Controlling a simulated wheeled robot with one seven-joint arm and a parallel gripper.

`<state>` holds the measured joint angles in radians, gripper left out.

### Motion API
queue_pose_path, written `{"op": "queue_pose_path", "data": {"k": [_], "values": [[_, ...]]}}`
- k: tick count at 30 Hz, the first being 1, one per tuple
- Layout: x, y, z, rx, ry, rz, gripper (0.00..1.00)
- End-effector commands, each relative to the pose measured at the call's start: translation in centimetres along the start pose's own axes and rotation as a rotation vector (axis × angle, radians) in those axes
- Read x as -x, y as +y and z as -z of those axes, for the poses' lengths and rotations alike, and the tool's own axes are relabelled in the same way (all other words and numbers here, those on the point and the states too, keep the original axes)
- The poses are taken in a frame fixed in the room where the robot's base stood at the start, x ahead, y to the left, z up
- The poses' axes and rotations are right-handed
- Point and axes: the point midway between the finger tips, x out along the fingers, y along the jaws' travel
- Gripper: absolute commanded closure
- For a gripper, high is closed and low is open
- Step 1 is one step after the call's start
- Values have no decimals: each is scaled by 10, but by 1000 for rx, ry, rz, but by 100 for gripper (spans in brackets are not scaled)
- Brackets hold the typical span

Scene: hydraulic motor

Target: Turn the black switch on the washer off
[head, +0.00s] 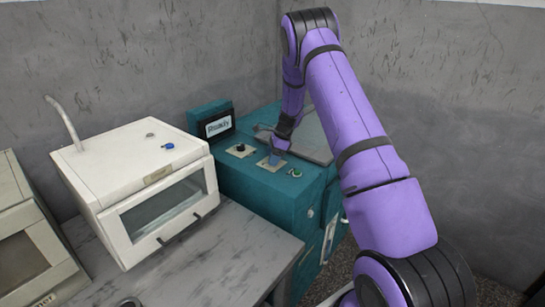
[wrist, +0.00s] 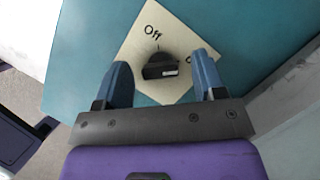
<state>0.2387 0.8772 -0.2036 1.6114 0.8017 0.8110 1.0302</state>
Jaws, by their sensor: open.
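The teal washer (head: 262,195) stands in the corner with a display reading "Ready" and a control row on top. In the wrist view, the black switch (wrist: 160,69) sits on a pale plate (wrist: 178,30) marked "Off" at the top, with a partly hidden label at the right. My gripper (wrist: 162,62) is open, its blue fingers on either side of the switch with visible gaps. I cannot tell which label the switch points to. In the head view, my gripper (head: 274,157) is over the middle plate and hides the switch there.
Another dark knob (head: 240,149) and a green button (head: 295,172) flank the middle plate. The display box (head: 213,122) rises behind. A white oven-like machine (head: 135,175) stands left on the grey counter (head: 190,268). Walls close in the back corner.

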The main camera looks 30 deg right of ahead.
Motion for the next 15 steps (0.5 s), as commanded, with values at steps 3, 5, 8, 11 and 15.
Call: {"op": "queue_pose_path", "data": {"k": [3, 5, 8, 11, 15], "values": [[0, 0, 0, 0, 0, 0, 41], [0, 0, 0, 0, 0, 0, 55], [0, 0, 0, 0, 0, 0, 78], [0, 0, 0, 0, 0, 0, 86], [1, 0, 0, 7, 0, -2, 85]]}}
